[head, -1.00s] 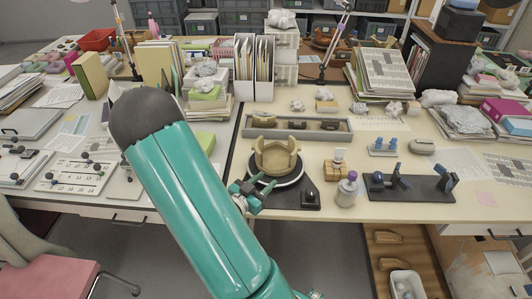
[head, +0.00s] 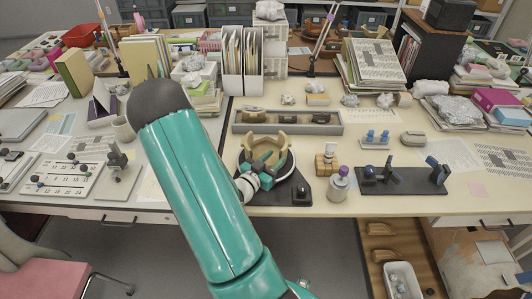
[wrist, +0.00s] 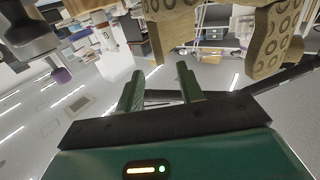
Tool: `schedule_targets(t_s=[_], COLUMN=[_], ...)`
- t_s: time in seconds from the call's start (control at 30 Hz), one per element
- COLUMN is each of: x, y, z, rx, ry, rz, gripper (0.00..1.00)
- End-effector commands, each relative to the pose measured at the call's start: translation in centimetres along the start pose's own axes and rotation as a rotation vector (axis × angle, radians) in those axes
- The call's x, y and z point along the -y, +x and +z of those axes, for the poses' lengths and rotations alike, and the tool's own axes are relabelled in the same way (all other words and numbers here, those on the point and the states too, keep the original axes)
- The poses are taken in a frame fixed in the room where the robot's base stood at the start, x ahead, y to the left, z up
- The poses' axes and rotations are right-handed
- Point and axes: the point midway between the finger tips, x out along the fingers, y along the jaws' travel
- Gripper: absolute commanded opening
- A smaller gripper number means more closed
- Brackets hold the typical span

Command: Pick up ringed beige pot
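The ringed beige pot (head: 284,144) stands on a round turntable with a dark base on the right-hand desk, and its upper edge is uneven. My gripper (head: 265,166) is at the pot's near side and hides part of it in the head view. In the wrist view my gripper (wrist: 158,76) has its two green fingers apart with nothing between them. The pot's ring-patterned beige wall (wrist: 275,42) fills the top and right of the wrist view, beyond the fingertips. Whether the fingers touch the pot cannot be told.
A grey tray (head: 337,129) holding sherds lies behind the pot. To the right are a wooden block (head: 325,165), a purple-capped bottle (head: 339,187) and a dark stand (head: 410,181).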

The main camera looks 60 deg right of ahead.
Motion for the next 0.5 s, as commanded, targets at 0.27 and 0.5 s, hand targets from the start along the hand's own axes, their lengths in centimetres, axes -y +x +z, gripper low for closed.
schedule_targets(t_s=[0.27,0.5], x=[0.3,0.3], y=[4.1,4.4], z=[0.3,0.3], rx=[-0.001,0.000], ry=[0.002,0.000], rz=[0.001,-0.001], gripper=[0.37,0.37])
